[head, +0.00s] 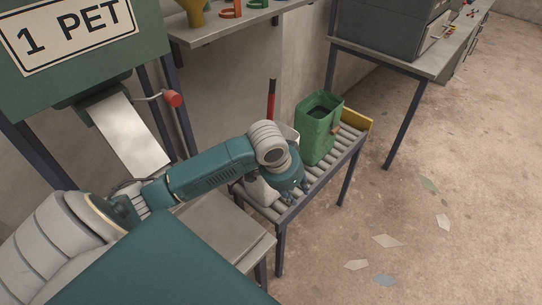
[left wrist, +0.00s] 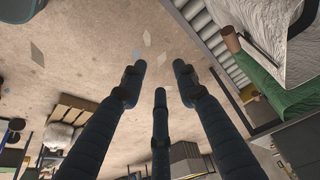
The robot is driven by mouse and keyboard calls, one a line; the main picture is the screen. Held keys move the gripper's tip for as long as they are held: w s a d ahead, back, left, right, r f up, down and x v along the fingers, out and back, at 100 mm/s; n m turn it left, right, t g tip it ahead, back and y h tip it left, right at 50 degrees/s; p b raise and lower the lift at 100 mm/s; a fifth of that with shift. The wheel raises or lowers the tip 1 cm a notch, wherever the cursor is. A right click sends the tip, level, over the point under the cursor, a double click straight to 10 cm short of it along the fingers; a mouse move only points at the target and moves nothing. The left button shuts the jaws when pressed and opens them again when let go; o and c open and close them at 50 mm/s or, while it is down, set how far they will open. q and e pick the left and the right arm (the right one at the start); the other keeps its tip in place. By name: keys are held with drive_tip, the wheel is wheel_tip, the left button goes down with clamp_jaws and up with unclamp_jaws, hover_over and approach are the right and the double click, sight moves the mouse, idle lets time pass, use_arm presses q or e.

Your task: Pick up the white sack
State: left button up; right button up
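The white sack (head: 262,190) lies on the roller stand (head: 296,208), mostly hidden behind my left arm and gripper in the head view. In the left wrist view its woven white side (left wrist: 265,22) fills the upper right corner, beside the fingers. My left gripper (head: 292,196) is over the front part of the rollers, close to the sack; I cannot tell whether it touches. In the left wrist view its fingers (left wrist: 159,72) are spread with nothing between them, and floor shows past the tips. My right gripper is in neither view.
A green sack (head: 316,130) stands upright on the rollers behind, near a yellow end stop (head: 355,116). A grey metal table (head: 215,228) adjoins the stand at the front left. A chute (head: 128,135) hangs under the "1 PET" housing (head: 80,45). Floor at right is open, with scattered flat scraps.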

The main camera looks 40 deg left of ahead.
use_arm(q)
drive_tip(key=w+a+r+n, duration=0.2)
drive_tip(key=w+a+r, duration=0.5)
drive_tip(key=a+r, duration=0.3)
drive_tip(key=a+p+x, duration=0.2)
drive_tip(key=x, duration=0.8)
drive_tip(key=shift+f+y, duration=0.4)
drive_tip(key=shift+f, duration=0.1)
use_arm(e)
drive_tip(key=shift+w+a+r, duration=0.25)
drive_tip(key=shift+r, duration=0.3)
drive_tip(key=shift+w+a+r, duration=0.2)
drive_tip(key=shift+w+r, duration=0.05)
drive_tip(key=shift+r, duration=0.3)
use_arm(q)
drive_tip(key=shift+a+t, duration=0.1)
drive_tip(key=shift+t, duration=0.2)
drive_tip(key=shift+w+f+p, duration=0.1)
drive_tip(key=shift+p, duration=0.2)
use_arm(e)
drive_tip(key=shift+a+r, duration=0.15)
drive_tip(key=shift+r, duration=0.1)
use_arm(q)
drive_tip(key=shift+f, duration=0.1)
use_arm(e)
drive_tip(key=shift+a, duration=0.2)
use_arm(q)
drive_tip(key=shift+c, duration=0.2)
clamp_jaws()
